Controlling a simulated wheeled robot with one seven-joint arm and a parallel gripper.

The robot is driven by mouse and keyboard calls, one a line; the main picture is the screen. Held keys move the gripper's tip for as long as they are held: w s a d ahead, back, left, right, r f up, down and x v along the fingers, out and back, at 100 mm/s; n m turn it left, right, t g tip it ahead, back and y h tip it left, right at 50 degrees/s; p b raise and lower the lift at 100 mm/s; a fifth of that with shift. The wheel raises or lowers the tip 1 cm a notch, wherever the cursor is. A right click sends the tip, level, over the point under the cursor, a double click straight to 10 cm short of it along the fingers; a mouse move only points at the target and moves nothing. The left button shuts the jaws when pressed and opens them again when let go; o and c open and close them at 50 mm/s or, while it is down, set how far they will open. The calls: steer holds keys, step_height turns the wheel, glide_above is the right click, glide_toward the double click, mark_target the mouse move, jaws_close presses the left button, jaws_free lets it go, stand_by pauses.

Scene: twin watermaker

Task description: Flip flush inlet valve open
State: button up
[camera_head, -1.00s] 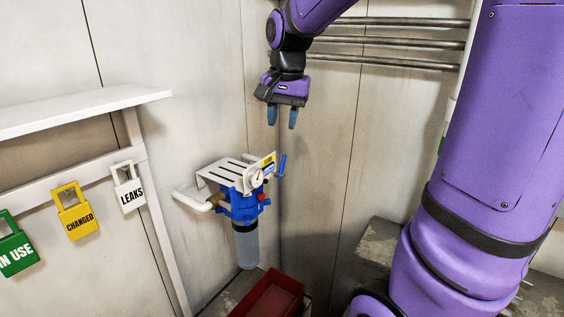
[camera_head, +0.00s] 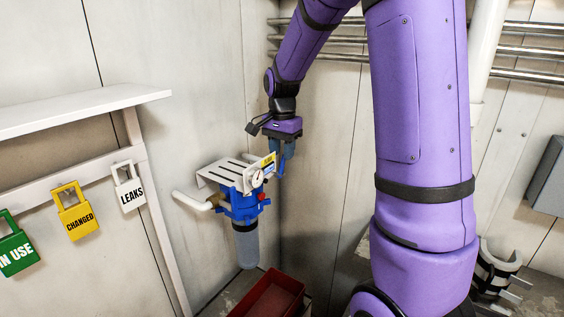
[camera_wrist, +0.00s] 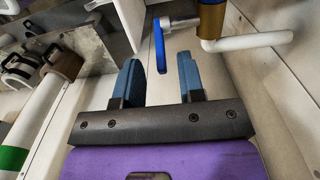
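The inlet valve's blue lever handle (camera_wrist: 159,46) shows in the wrist view, hanging from a silver stem beside a brass fitting (camera_wrist: 211,20) with a white pipe. My gripper (camera_wrist: 159,70) is open and empty. The lever lies just beyond the fingertips, in line with the gap between them; I cannot tell whether it is inside the gap. There the fingers mostly hide the lever.
A white slotted bracket (camera_head: 222,172) tops the filter unit, against the wall. A red bin (camera_head: 272,297) stands below. A white shelf (camera_head: 80,108) with hanging tags, including LEAKS (camera_head: 130,190), is at left. Metal pipes (camera_head: 345,42) run along the back wall.

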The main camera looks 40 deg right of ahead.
mark_target(282, 161)
steer(key=shift+f, duration=1.85)
steer(key=shift+c, duration=0.4)
jaws_close()
